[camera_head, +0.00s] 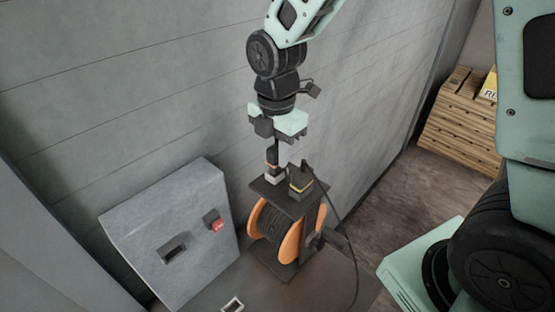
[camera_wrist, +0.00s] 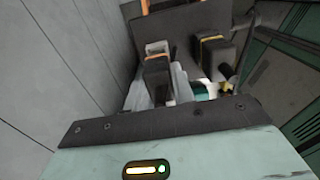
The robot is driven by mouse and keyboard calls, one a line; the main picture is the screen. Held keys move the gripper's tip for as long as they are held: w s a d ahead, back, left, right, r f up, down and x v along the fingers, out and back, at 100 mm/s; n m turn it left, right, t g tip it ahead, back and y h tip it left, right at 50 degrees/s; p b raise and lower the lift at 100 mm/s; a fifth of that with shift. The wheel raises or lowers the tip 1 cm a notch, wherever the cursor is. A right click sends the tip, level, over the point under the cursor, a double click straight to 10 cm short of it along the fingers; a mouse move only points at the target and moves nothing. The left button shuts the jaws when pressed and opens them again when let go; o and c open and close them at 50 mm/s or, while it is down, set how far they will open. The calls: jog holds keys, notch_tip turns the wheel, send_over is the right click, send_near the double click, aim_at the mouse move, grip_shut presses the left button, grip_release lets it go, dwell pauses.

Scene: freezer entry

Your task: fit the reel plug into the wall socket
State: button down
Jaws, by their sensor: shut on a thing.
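My gripper (camera_head: 273,150) points down above the cable reel. It is shut on a small dark plug with an orange band (camera_head: 272,165), which also shows between the fingers in the wrist view (camera_wrist: 157,66). The plug's lower end meets a pale block on the reel's top plate; I cannot tell whether it rests in it. The reel (camera_head: 290,230) has orange flanges and dark wound cable. The grey wall box (camera_head: 190,205) at the left has a dark rectangular socket opening (camera_head: 173,252) and a red switch (camera_head: 214,222).
A second black block with a yellow band (camera_head: 300,182) stands on the reel's top, right of the held plug; it also shows in the wrist view (camera_wrist: 212,50). A black cable (camera_head: 338,210) loops down at right. A wooden crate (camera_head: 460,125) stands farther back. The wall rises close behind.

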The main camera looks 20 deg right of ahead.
jog(key=shift+r, duration=0.1)
jog(key=shift+r+p, duration=2.45)
jog(key=shift+r, duration=0.25)
jog(key=shift+r, duration=0.1)
jog(key=shift+r+p, duration=1)
jog(key=shift+r, duration=0.9)
jog(key=s, duration=1.2)
